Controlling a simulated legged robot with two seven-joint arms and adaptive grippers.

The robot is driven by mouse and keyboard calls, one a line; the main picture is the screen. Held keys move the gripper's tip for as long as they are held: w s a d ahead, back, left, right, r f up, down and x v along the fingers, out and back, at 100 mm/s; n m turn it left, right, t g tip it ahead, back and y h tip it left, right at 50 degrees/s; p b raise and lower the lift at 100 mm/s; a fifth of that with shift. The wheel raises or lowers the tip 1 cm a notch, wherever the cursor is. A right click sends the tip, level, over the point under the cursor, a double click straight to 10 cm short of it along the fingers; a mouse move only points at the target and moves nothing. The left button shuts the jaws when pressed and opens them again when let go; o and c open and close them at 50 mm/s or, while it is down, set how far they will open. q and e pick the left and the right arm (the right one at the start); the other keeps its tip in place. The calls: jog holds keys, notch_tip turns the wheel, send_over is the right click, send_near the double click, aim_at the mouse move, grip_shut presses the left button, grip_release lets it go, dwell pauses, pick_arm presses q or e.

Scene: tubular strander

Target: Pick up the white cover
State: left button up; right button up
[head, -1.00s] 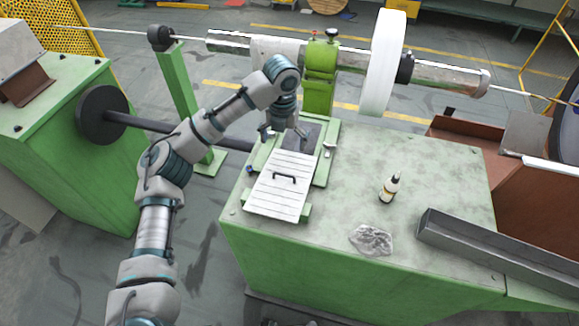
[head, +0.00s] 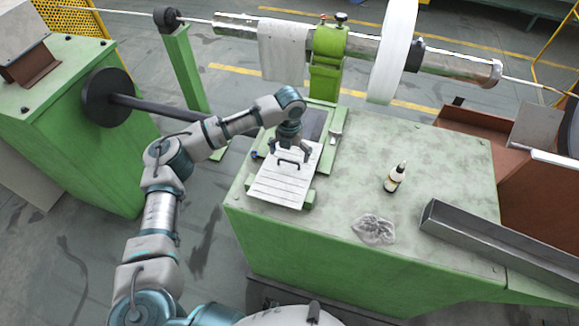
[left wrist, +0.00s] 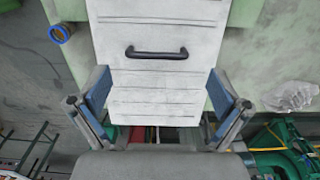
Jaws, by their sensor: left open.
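The white cover (head: 278,187) is a ribbed white panel with a black handle (head: 288,162). It lies on the front left part of the green machine table. My left gripper (head: 290,152) is open and hangs over the far part of the cover, close to the handle. In the left wrist view the cover (left wrist: 157,85) lies beyond the open fingers, and the black handle (left wrist: 156,53) stands ahead of the fingertips with nothing between the pads. My right gripper is not in view.
A small bottle (head: 395,177) and a crumpled clear-grey piece (head: 374,229) stand and lie on the green table (head: 330,235). A grey metal channel (head: 480,240) lies at the table's right. A shaft with a white disc (head: 394,50) runs behind.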

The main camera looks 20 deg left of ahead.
aim_at(289, 161)
pick_arm(q)
notch_tip(289, 161, down, 3)
jog(key=shift+r, duration=0.1)
jog(key=shift+w+a+f, duration=0.1)
jog(key=shift+f, duration=0.3)
jog(key=shift+a+f, duration=0.1)
jog(key=shift+a, duration=0.25)
jog(key=c, duration=0.4)
jog(key=shift+d, duration=0.2)
jog(key=c, duration=1.2)
jog(key=shift+d, duration=0.1)
jog(key=shift+c, duration=0.4)
